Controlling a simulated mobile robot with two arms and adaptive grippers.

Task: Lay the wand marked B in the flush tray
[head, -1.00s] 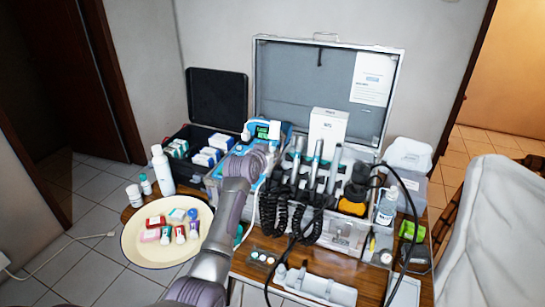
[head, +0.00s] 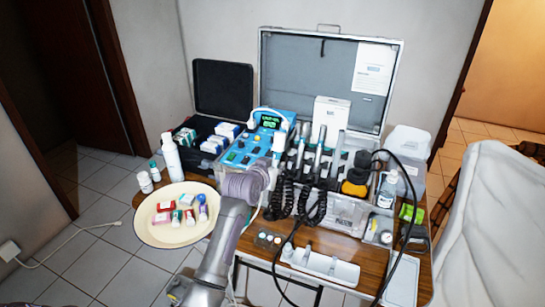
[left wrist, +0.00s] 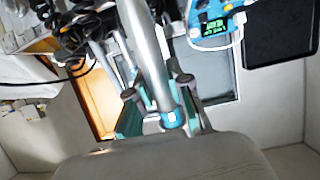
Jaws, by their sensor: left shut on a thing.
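My left gripper (left wrist: 160,100) is shut on a silver wand (left wrist: 146,50) with a teal-blue band near its end. A small mark shows on the band, but I cannot read it. In the head view my left arm reaches up to the front of the case, and the gripper's fingers are mostly hidden behind my wrist. A pale upright piece (head: 278,142) above my wrist seems to be the held wand. A long white tray (head: 325,265), which seems to be the flush tray, lies on the table's front. My right gripper is not in view.
Other silver wands (head: 318,145) stand in the open case with coiled black cords (head: 312,205). A blue unit (head: 240,153) stands left of them. A cream plate (head: 150,232) holds small packs. A black cable (head: 284,262) hangs near the tray. Bottle (head: 387,190) stands right.

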